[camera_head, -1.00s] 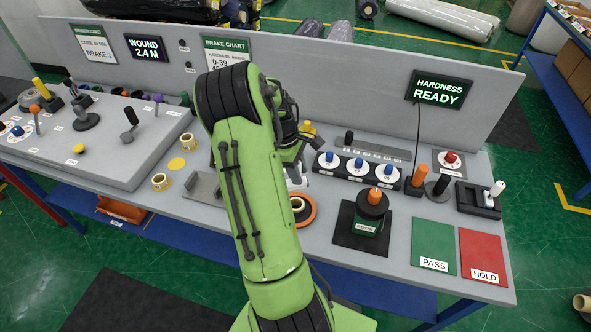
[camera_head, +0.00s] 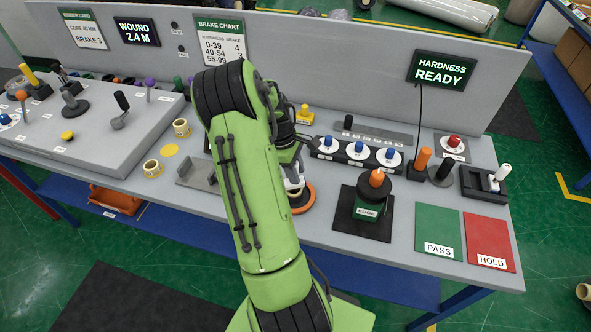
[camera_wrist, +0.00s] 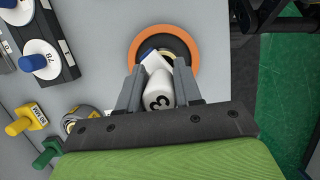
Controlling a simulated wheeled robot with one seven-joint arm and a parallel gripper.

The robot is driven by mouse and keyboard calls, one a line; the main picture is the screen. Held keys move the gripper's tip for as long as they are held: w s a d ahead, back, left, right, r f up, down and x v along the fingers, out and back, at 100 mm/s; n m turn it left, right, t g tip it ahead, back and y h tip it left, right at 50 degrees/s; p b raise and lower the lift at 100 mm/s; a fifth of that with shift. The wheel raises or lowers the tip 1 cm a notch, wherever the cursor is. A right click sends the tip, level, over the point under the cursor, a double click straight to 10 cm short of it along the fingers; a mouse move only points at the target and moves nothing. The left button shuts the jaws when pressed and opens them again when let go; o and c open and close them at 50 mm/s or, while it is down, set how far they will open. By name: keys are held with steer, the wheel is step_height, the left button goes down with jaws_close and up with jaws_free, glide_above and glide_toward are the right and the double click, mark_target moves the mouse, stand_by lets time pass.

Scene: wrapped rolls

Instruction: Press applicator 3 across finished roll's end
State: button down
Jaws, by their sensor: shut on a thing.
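My gripper (camera_wrist: 158,78) is shut on applicator 3 (camera_wrist: 158,100), a white piece marked "3", in the wrist view. The applicator's far end reaches over a round dark roll end with an orange rim (camera_wrist: 190,42). Whether it touches the roll I cannot tell. My arm hides most of the gripper there.
White dials with blue knobs (camera_head: 357,150) stand behind to the right. A dark EDGE device with an orange knob (camera_head: 367,211) sits right of the roll. Green PASS (camera_head: 438,232) and red HOLD (camera_head: 489,242) pads lie at the right front. A grey cradle (camera_head: 195,172) lies left.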

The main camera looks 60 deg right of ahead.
steer(key=shift+f+b, duration=0.5)
steer(key=shift+f, duration=0.2)
stand_by(0.6)
steer(key=shift+a+f, duration=0.1)
steer(key=shift+f, duration=0.05)
stand_by(1.0)
step_height(320, 180, up, 8)
steer(key=p, duration=0.6)
steer(key=shift+r+p, duration=0.2)
steer(key=shift+p, duration=0.15)
steer(key=shift+f, duration=0.1)
